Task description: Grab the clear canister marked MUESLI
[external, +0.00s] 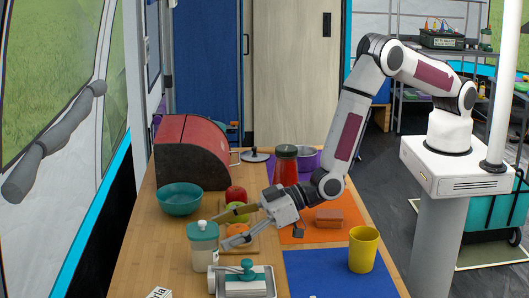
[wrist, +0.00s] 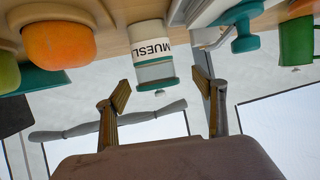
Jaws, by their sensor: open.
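The clear canister (external: 204,250) with a teal lid stands upright near the table's left side in the external view. In the wrist view the canister (wrist: 153,52) appears upside down, with a white label reading MUESLI. My gripper (external: 224,229) is open, its fingers pointing left toward the canister from just right of it. In the wrist view my gripper (wrist: 160,88) has one finger on each side of the canister's line, and the canister shows beyond the fingertips. I see no finger touching it.
Fruit, including an orange (wrist: 60,45), stands close beside the canister. A white device with a teal knob (external: 245,270) stands just in front. A teal bowl (external: 179,198) is behind left, a yellow cup (external: 363,249) to the right. The blue mat (external: 320,275) has bare room.

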